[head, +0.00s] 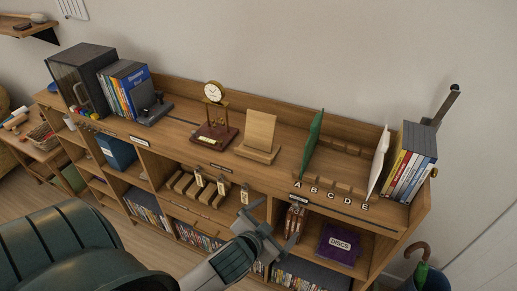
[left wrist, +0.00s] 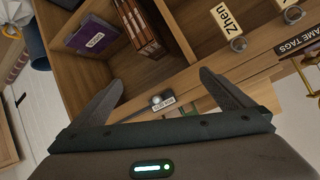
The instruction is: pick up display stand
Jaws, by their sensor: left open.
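The display stand (head: 259,138) is a light wooden stand with an upright tilted back panel on a flat base. It stands on the shelf unit's top, right of a gold clock (head: 213,93) on a dark red base. My left gripper (head: 268,222) is in front of the shelf unit, lower than the stand and apart from it. In the left wrist view the left gripper's fingers (left wrist: 162,92) are spread with nothing between them, facing the shelf front. The stand cannot be made out in the left wrist view. My right gripper is not in view.
A green divider (head: 312,143) stands right of the stand, beside lettered slots. Books (head: 408,172) stand at the right end. A purple discs box (head: 338,244) sits in a lower compartment.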

